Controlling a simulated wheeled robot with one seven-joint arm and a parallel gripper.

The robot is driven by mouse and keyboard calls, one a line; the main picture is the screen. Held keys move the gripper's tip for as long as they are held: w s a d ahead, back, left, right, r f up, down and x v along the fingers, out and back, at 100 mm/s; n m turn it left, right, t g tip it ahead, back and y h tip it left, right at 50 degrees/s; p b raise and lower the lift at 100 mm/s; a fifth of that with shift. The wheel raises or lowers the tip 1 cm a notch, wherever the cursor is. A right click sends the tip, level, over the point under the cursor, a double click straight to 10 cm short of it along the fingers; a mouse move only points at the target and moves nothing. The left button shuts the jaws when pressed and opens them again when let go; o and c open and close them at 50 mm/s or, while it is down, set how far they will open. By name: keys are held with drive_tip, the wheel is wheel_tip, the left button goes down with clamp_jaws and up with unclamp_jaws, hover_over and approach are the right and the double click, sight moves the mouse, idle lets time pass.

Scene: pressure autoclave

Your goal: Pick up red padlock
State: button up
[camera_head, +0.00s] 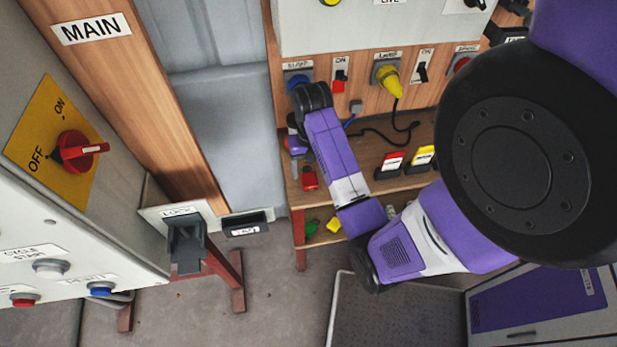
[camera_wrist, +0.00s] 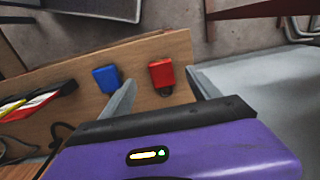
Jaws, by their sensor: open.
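The red padlock (camera_wrist: 161,74) lies on a wooden shelf near its edge in the wrist view, with a dark shackle below its body. It also shows in the head view (camera_head: 309,178), just right of my gripper's fingers. My gripper (camera_wrist: 160,79) is open and empty. In the wrist view one finger is on the left and the other on the right of the red padlock, with the padlock seen between them. I cannot tell how far the fingers are above it. In the head view my gripper (camera_head: 294,168) points down and is partly hidden by my arm.
A blue padlock (camera_wrist: 106,78) lies close left of the red one, near the left finger. Red and yellow tags (camera_head: 392,160) stand on the shelf (camera_head: 375,185). A yellow padlock (camera_head: 334,225) is on the lower shelf. A panel with switches and plugs rises behind.

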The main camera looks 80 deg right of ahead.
sight(310, 183)
drive_tip(key=shift+w+d+f+p, duration=0.1)
drive_tip(key=shift+f+p, duration=0.1)
drive_tip(key=shift+f, duration=1.1)
drive_tip(key=shift+d+f+p, duration=0.15)
drive_tip(key=shift+f, duration=1.1)
drive_tip(key=shift+w+d+f+p, duration=0.1)
drive_tip(key=shift+f+p, duration=0.1)
drive_tip(key=shift+f, duration=1.1)
clamp_jaws()
